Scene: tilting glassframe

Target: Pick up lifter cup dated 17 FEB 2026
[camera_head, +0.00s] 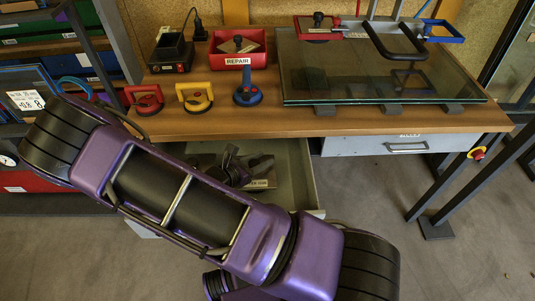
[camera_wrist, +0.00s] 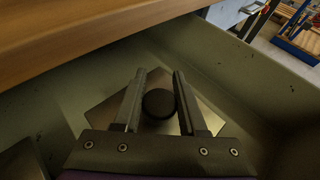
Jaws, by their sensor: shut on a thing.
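My gripper (camera_wrist: 160,78) is down inside the open drawer (camera_head: 308,180) under the workbench. In the wrist view its two fingers stand on either side of a round black knob (camera_wrist: 158,104) and are shut on it. A flat, pale plate (camera_wrist: 108,108) lies beneath the knob. In the head view my gripper (camera_head: 232,172) hides most of the held thing. A tag (camera_head: 260,184) beside it is too small to read. Red (camera_head: 146,98), yellow (camera_head: 195,97) and blue (camera_head: 247,92) lifters stand on the bench. No date is readable on any of them.
The wooden bench edge (camera_wrist: 90,38) overhangs the drawer closely. Drawer walls (camera_wrist: 240,70) surround my gripper. A red REPAIR bin (camera_head: 238,60) holds another black-knobbed thing. A glass pane (camera_head: 340,80) lies on the bench's right half. A dark object lies at the drawer's lower left (camera_wrist: 20,160).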

